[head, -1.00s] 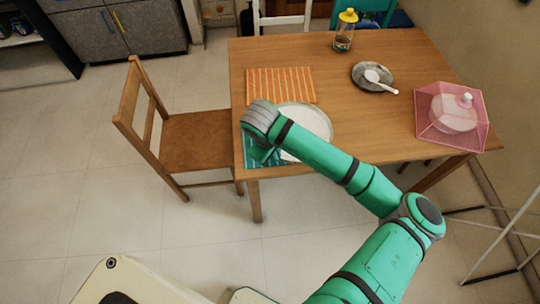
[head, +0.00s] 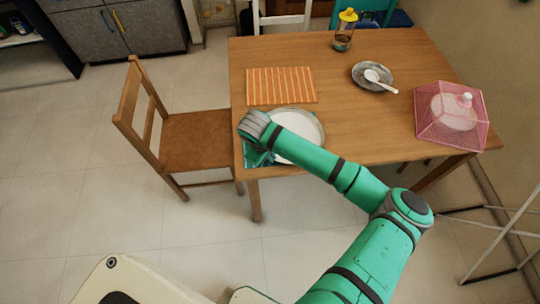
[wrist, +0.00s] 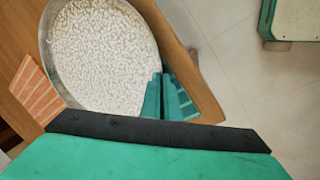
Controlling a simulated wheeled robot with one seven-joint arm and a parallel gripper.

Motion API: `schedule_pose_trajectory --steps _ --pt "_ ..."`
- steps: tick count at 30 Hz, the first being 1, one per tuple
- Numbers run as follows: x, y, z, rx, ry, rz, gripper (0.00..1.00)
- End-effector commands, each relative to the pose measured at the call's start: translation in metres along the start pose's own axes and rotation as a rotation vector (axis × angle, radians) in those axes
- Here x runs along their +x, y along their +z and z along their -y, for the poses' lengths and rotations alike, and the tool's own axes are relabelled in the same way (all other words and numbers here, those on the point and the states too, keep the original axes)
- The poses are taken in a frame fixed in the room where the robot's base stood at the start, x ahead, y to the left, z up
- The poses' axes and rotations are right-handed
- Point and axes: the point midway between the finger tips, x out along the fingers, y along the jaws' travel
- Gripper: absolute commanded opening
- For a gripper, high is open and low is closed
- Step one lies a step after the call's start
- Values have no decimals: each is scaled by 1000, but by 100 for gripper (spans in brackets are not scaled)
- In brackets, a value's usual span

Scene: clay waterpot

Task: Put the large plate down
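The large plate (head: 308,124) is round and pale with a speckled face and a grey rim. It is over the front left corner of the table, partly hidden by my arm; it also fills the upper left of the wrist view (wrist: 100,52). My gripper (wrist: 160,92) is at the plate's rim, one finger over the face and the other just outside, close together on the rim. In the head view my gripper (head: 256,157) is at the plate's left side. I cannot tell whether the plate touches the table.
A teal striped mat (wrist: 182,104) lies by the plate, mostly hidden. An orange striped mat (head: 281,86) lies behind it on the table (head: 345,97). A grey plate (head: 359,74) with a spoon, a yellow-topped bottle (head: 344,32) and a pink mesh cover (head: 468,130) stand further off. A chair (head: 196,138) is left.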

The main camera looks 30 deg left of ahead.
Motion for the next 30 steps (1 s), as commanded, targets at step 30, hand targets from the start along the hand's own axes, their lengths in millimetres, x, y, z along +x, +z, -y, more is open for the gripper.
schedule_pose_trajectory --steps 30 --pt "-95 0 0 -3 1 -2 21"
